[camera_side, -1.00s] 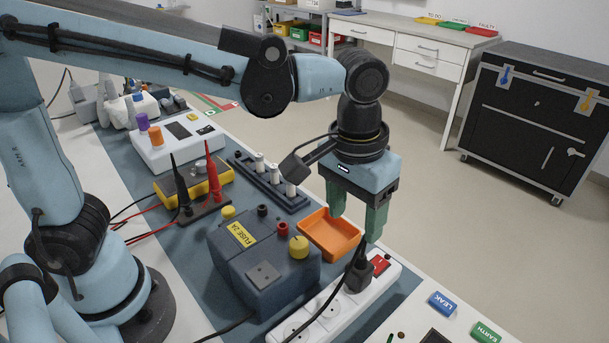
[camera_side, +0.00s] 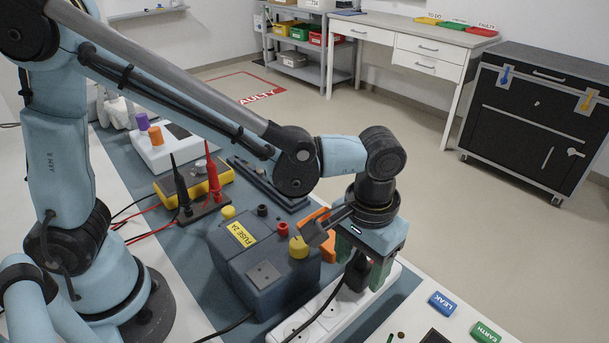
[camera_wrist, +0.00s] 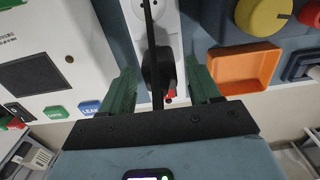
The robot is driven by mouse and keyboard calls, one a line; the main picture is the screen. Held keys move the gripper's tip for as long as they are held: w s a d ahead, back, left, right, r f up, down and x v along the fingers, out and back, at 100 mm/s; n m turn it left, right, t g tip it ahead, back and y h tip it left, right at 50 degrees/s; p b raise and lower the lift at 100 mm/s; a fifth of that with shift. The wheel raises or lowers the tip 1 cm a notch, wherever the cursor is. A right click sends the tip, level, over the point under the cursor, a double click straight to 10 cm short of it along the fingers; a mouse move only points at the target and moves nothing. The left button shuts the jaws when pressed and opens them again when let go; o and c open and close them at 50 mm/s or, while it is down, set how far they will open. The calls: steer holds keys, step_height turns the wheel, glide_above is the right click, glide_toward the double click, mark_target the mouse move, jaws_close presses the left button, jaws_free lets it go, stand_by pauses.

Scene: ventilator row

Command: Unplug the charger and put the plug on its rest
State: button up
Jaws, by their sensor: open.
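The black charger plug (camera_side: 356,272) sits upright on the white power strip (camera_side: 324,320), with its dark cable running down toward the lower left. In the wrist view the plug (camera_wrist: 158,72) is between my two green fingers, with a gap on each side. My gripper (camera_side: 361,268) is open, pointing down, with one finger on each side of the plug; it also shows in the wrist view (camera_wrist: 163,88). I cannot tell whether the pins are fully in the socket. An orange tray (camera_wrist: 245,68) lies beside the strip, mostly hidden in the side view. I cannot identify the plug's rest for certain.
A dark blue fuse box (camera_side: 285,290) with a yellow knob (camera_side: 299,247) stands close left of my gripper. LEAK (camera_side: 442,303) and EARTH (camera_side: 487,332) blocks lie to the right. A yellow meter (camera_side: 205,177) with upright probes stands further back.

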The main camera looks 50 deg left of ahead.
steer(key=shift+f, duration=0.55)
jaws_close()
